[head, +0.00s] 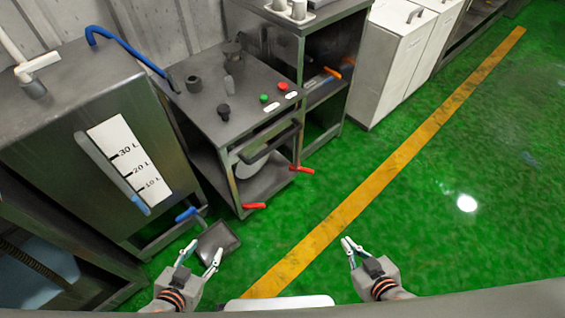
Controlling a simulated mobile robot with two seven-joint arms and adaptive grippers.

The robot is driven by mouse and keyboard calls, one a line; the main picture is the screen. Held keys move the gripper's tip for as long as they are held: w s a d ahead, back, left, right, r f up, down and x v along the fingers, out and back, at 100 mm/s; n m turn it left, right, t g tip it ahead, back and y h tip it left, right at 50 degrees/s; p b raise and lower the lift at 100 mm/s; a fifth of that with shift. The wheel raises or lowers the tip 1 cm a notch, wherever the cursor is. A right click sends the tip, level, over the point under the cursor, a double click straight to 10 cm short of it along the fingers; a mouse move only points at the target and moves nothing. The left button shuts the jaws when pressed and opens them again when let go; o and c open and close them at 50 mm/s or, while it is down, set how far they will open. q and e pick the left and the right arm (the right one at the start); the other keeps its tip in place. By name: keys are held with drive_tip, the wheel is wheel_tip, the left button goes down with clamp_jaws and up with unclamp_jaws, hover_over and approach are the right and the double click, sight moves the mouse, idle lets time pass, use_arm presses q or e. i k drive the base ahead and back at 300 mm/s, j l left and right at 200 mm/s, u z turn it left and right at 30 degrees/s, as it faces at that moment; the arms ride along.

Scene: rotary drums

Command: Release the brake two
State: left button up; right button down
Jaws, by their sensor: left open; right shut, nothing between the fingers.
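A metal cart (275,132) stands left of centre in the head view. Two red levers show at its front: one at the near corner (254,206), one farther right (302,170). They look like brake levers, but no marking shows which is brake two. My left gripper (205,252) is open and empty, below and left of the near lever. My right gripper (352,246) is shut and empty, over the floor, below and right of both levers. Neither gripper touches a lever.
A metal tank (55,142) with a litre scale (130,160) and a blue valve handle (186,214) stands left of the cart. A dark tray (228,236) lies near my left gripper. A yellow line (400,160) crosses the green floor, which is clear to the right.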

sight(291, 168)
drive_tip(key=z, duration=0.25)
drive_tip(key=i+l+u, duration=0.2)
drive_tip(key=u, duration=0.15)
drive_tip(key=i+l+u, duration=0.1)
drive_tip(key=l+u, duration=0.3)
drive_tip(key=i+l+u, duration=0.1)
drive_tip(key=l, duration=0.2)
drive_tip(key=i+l, duration=0.1)
drive_tip(key=l, duration=0.2)
drive_tip(key=l+u, duration=0.15)
drive_tip(key=l, duration=0.15)
drive_tip(key=i+l, duration=0.1)
drive_tip(key=l, duration=0.35)
drive_tip(key=i+l, duration=0.1)
drive_tip(key=l, duration=0.35)
drive_tip(key=i+l, duration=0.1)
drive_tip(key=l, duration=0.35)
drive_tip(key=i+l+u, duration=0.1)
drive_tip(key=l, duration=0.35)
drive_tip(key=i+l, duration=0.1)
drive_tip(key=l, duration=0.35)
drive_tip(key=i+l, duration=0.1)
drive_tip(key=l, duration=0.4)
